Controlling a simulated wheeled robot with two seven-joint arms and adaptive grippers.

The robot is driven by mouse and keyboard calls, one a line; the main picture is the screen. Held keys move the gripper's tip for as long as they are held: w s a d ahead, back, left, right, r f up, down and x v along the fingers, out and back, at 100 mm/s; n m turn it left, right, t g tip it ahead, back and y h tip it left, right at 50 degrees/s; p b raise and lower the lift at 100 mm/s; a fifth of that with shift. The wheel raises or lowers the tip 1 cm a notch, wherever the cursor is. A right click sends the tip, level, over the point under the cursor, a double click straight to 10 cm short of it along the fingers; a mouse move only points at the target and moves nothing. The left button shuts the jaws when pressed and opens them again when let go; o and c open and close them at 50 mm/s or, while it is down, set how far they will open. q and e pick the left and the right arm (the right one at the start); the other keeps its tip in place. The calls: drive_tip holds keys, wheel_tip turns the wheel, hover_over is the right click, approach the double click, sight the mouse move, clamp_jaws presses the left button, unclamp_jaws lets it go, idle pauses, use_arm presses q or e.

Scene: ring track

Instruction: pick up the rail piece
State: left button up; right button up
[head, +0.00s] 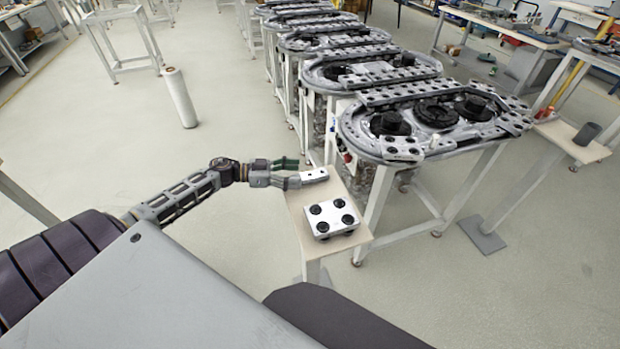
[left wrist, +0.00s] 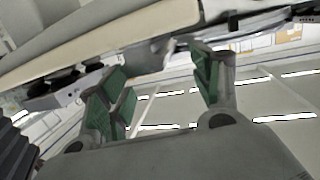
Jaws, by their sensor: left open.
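A small silver bar with dark holes (head: 314,175), which looks like the rail piece, is at the far end of a small pale stand (head: 309,244). My left gripper (head: 292,172) is open, its green-padded fingers just left of the bar. Whether a finger touches the bar, I cannot tell. In the left wrist view the open fingers (left wrist: 165,85) stand apart, with a blurred pale grey shape above the gap. A silver plate with black round rollers (head: 334,213) lies on the stand nearer to me. My right gripper is not in view.
An oval ring track (head: 436,116) on a white-legged table stands right of the stand, with several similar tracks behind it. A dark cup (head: 587,133) sits on a small stand at the right. A white roll (head: 179,97) stands on the floor.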

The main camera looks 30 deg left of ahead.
sight(306, 175)
use_arm(q)
drive_tip(key=shift+w+d+f, duration=0.45)
drive_tip(key=shift+w+d, duration=0.25)
drive_tip(key=shift+d, duration=0.1)
drive_tip(key=shift+x, duration=1.1)
drive_tip(key=shift+f, duration=0.1)
clamp_jaws()
